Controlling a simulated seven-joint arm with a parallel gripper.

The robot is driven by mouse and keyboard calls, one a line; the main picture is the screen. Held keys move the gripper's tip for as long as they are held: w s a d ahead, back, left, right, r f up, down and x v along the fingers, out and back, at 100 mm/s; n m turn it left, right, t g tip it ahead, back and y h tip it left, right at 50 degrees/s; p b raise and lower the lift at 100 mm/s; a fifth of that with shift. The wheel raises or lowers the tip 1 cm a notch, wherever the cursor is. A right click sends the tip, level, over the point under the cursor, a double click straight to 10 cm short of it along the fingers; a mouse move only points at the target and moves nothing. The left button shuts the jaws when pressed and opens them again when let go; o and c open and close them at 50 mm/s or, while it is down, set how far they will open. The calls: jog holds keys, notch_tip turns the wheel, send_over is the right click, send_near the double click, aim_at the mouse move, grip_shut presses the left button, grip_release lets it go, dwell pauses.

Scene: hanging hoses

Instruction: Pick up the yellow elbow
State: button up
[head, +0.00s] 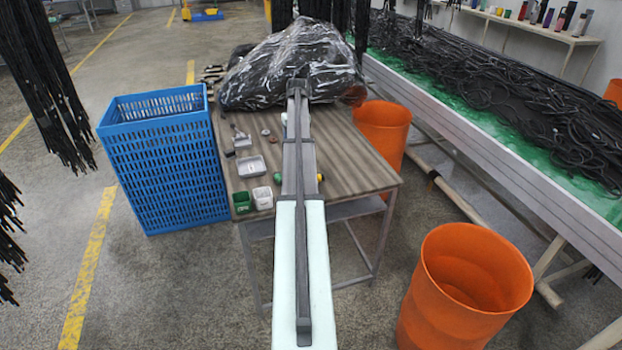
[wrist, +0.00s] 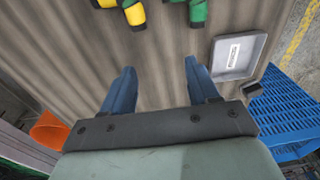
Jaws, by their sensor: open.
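The yellow elbow (wrist: 135,14) shows at the top edge of the wrist view, partly cut off, with a dark part beside it. It lies on the wooden-topped table (wrist: 60,45). My gripper (wrist: 158,66) is open and empty, its two blue fingers apart above the table. The elbow is beyond the fingertips, a little left of the middle of the gap. In the head view only a small bit of the yellow elbow (head: 320,178) shows at the right of my arm, which hides the gripper.
A green elbow (wrist: 198,12) lies right of the yellow one. A grey tray (wrist: 222,72) is farther right. In the head view, a blue crate (head: 165,165) stands left of the table and an orange bin (head: 384,125) right of it. A black plastic-wrapped bundle (head: 262,75) covers the far end.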

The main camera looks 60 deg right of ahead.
jog(key=shift+g, duration=0.4)
jog(key=s+f, duration=0.1)
jog(key=f, duration=0.1)
jog(key=s+f, duration=0.1)
jog(key=f, duration=0.2)
jog(key=s+f, duration=0.1)
jog(key=f, duration=0.1)
jog(key=shift+s+d+f, duration=0.3)
jog(key=shift+f, duration=0.1)
jog(key=shift+s+a+f, duration=0.1)
jog(key=shift+f, duration=1.25)
jog(key=shift+s+a+f, duration=0.1)
jog(key=shift+f, duration=1.2)
grip_shut()
